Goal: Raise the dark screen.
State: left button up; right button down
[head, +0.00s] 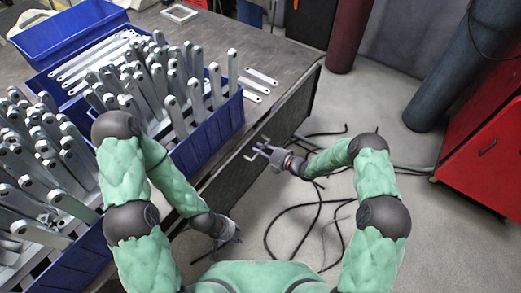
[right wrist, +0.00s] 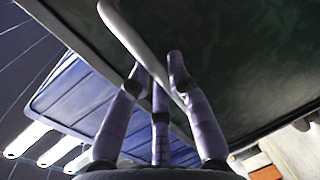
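The dark screen (head: 235,178) is the flat dark panel on the near side of the workbench. A pale bar handle (head: 250,153) is on it. In the right wrist view the screen (right wrist: 240,75) fills the upper right, and the handle (right wrist: 127,32) runs slantwise past the fingertips. My right gripper (head: 266,150) is at the handle. In the right wrist view its fingers (right wrist: 157,72) are spread with the bar between them; a firm grip does not show. My left gripper (head: 232,236) hangs lower, away from the screen; its fingers are too small to judge.
Blue bins (head: 215,138) full of galvanized brackets (head: 190,85) stand on the workbench (head: 285,52). Loose brackets (head: 262,76) lie beside them. Black cables (head: 268,225) run over the floor. A red cabinet (head: 485,150) and dark cylinders (head: 445,80) stand right; floor between is open.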

notch_tip(320, 180, up, 38)
jog(key=p, duration=2.7)
jog(key=shift+f, duration=0.25)
jog(key=shift+w+r, duration=0.1)
jog(key=shift+w, duration=0.05)
jog(key=c, duration=1.2)
grip_release()
jog(key=shift+o, duration=0.3)
jog(key=v, duration=1.2)
